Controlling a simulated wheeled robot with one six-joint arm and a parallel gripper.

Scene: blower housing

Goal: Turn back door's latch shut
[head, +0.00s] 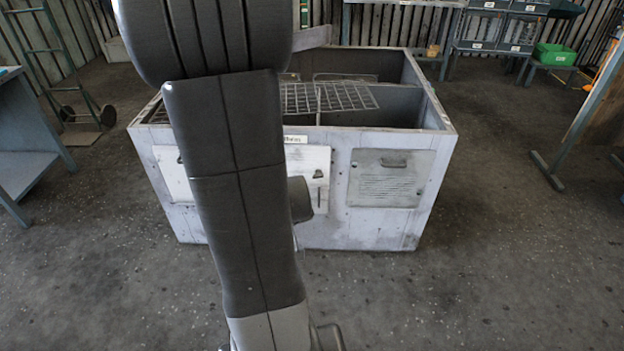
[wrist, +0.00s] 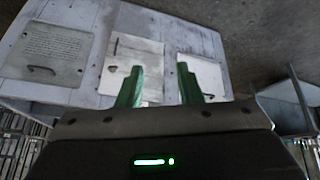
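The grey blower housing (head: 340,232) stands on the floor ahead, with several pale doors on its near face. The middle door (head: 308,160) is partly hidden behind my arm in the head view and bears a small dark fitting (head: 319,174) that may be a latch. I cannot tell which door is the back door, nor how its latch is turned. The wrist view shows the housing upside down, with the middle door (wrist: 132,52) beyond my fingers. My gripper (wrist: 160,82) is open and empty, its green fingers apart and short of the housing.
The right door (head: 390,178) has a handle and printed text; the left door (head: 172,172) is partly hidden. A wire grate (head: 330,97) lies over the housing's open top. A bench (head: 25,150) stands left and a trestle leg (head: 548,172) right. The floor around the housing is clear.

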